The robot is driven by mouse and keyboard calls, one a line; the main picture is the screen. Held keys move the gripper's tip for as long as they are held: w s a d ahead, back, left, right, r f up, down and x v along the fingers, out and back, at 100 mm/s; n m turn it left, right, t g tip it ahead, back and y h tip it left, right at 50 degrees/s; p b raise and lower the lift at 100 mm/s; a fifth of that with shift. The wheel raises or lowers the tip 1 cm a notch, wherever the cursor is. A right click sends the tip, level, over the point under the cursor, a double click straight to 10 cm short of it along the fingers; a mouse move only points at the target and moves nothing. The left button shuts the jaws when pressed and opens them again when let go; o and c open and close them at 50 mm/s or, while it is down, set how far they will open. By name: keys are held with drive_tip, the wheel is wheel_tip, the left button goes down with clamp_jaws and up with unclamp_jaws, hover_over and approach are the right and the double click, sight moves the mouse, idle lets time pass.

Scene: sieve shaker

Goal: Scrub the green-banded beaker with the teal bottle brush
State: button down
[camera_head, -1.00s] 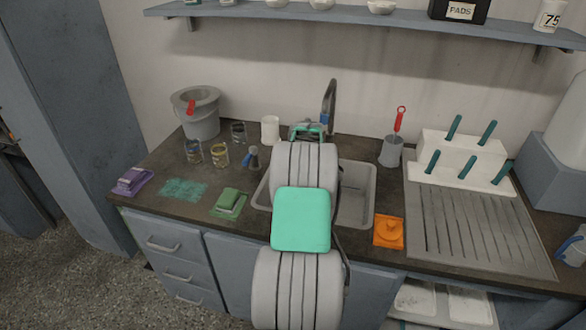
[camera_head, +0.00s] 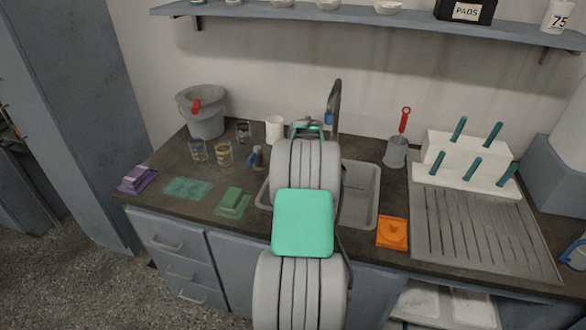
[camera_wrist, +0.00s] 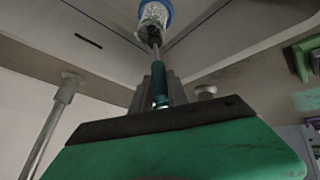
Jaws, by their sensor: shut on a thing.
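My gripper (camera_wrist: 160,85) is shut on the teal handle of a bottle brush (camera_wrist: 160,84). The brush's thin metal shaft runs away from the jaws toward the top of the wrist view. There it meets a pale, speckled end with a blue ring (camera_wrist: 155,14), cut off by the frame edge; I cannot tell whether this is only bristles or also glass around them. It lies over the grey sink (camera_head: 361,194). In the head view my arm hides the jaws and brush. I cannot make out a green-banded beaker; one may be hidden behind my arm.
Banded glass beakers (camera_head: 224,154) stand left of the sink, near a grey bucket (camera_head: 206,122) and white cup (camera_head: 274,130). The tap (camera_head: 336,100) rises behind the sink. An orange pad (camera_head: 392,233), ribbed drainer (camera_head: 470,230) and white block with teal handles (camera_head: 465,152) are right.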

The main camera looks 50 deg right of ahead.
wheel_tip(320, 180, up, 8)
drive_tip(key=a, duration=0.2)
drive_tip(key=shift+s+f, duration=0.25)
drive_tip(key=shift+r, duration=2.5)
drive_tip(key=shift+a, duration=0.1)
